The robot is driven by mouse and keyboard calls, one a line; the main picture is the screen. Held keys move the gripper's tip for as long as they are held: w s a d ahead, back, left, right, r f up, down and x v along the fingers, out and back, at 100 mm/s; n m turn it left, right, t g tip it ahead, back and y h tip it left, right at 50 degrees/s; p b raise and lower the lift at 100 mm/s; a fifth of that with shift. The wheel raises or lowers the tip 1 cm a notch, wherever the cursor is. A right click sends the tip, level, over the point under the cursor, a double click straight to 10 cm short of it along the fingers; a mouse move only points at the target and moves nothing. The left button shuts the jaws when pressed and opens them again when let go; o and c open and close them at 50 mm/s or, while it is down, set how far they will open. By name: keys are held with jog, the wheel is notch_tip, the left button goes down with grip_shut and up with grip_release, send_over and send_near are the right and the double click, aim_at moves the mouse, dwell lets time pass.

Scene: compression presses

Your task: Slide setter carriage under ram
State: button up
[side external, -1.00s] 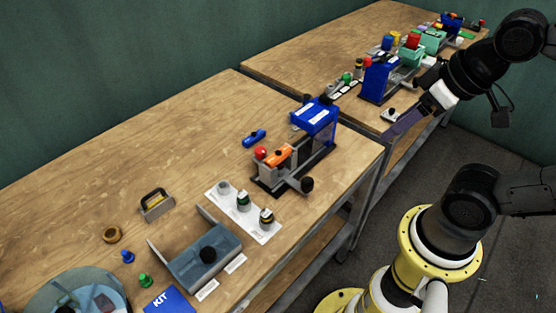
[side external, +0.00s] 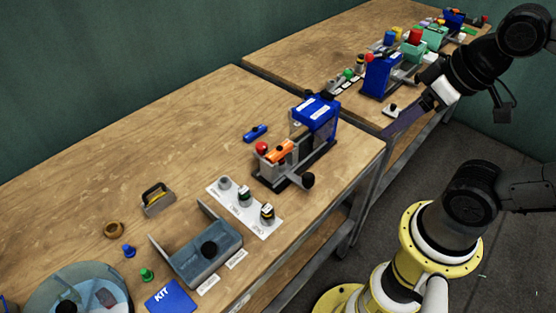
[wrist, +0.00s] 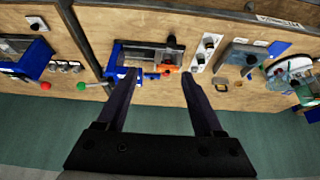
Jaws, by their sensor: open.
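The near press has a blue head (side external: 316,113) at the far end of its dark base. A grey carriage with an orange piece (side external: 280,151) on it and a red knob (side external: 261,147) sits on the base, in front of the head rather than beneath it. A black knob (side external: 308,181) sticks out at the front side. In the wrist view the press shows beyond my fingers, with its blue head (wrist: 117,54) at left and the orange piece (wrist: 168,69) at right. My gripper (wrist: 158,74) is open and empty. It hangs apart from the press, to its right in the side view.
A white strip with several small parts (side external: 239,221) and a grey-blue tray (side external: 205,256) lie left of the press. A blue handle-like piece (side external: 255,133) lies behind it. A second bench (side external: 290,55) carries more blue and green presses.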

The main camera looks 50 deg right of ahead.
jog(key=n+g, duration=0.3)
jog(key=g, duration=0.3)
send_over(310, 176)
notch_tip(310, 176, down, 10)
notch_tip(310, 176, down, 14)
jog(key=shift+a+r, duration=0.1)
jog(key=shift+c, duration=0.2)
